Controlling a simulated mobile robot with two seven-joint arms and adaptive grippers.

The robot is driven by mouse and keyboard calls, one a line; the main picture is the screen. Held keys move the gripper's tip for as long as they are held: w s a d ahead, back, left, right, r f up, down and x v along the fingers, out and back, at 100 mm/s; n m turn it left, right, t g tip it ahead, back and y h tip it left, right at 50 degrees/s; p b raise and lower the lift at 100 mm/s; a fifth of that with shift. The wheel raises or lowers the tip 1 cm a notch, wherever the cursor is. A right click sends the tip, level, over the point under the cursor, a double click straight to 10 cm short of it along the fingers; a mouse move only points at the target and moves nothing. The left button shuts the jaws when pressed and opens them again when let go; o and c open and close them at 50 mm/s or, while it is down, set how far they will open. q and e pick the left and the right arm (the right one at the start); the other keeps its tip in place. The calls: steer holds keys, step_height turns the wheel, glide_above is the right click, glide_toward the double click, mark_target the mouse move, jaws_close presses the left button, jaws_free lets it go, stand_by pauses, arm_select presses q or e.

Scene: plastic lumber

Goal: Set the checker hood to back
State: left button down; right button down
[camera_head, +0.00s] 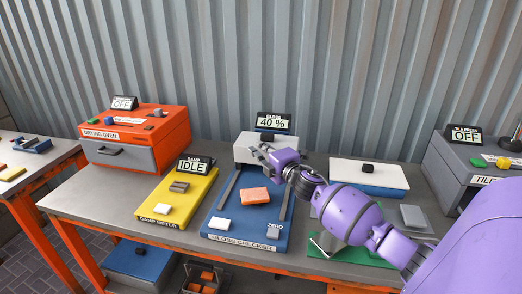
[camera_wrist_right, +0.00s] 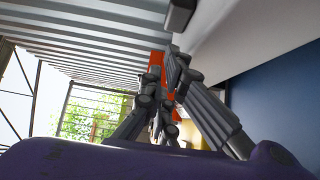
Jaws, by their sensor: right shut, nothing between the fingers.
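The gloss checker (camera_head: 218,228) is a blue base with two dark rails and a front label. Its pale grey hood (camera_head: 246,140) stands at the back end of the rails, with a dark knob (camera_head: 267,137) on top. My right gripper (camera_head: 262,155) is shut and empty at the hood's front, covering part of its right side. I cannot tell whether it touches the hood. In the right wrist view the fingers (camera_wrist_right: 166,85) point away beside a pale surface (camera_wrist_right: 245,35) with a dark knob (camera_wrist_right: 180,14). My left gripper is not in view.
An orange block (camera_head: 254,195) lies on the checker, in front of the hood. The display behind (camera_head: 274,122) reads 40 %. The yellow damp meter (camera_head: 172,213) is to the left, the orange drying oven (camera_head: 150,130) beyond it. A white-topped box (camera_head: 385,178) and the tile press (camera_head: 450,172) are to the right.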

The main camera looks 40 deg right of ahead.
steer(key=s+a, duration=0.1)
steer(key=s, duration=0.9)
steer(key=shift+s+f, duration=0.1)
steer(key=shift+s, duration=0.05)
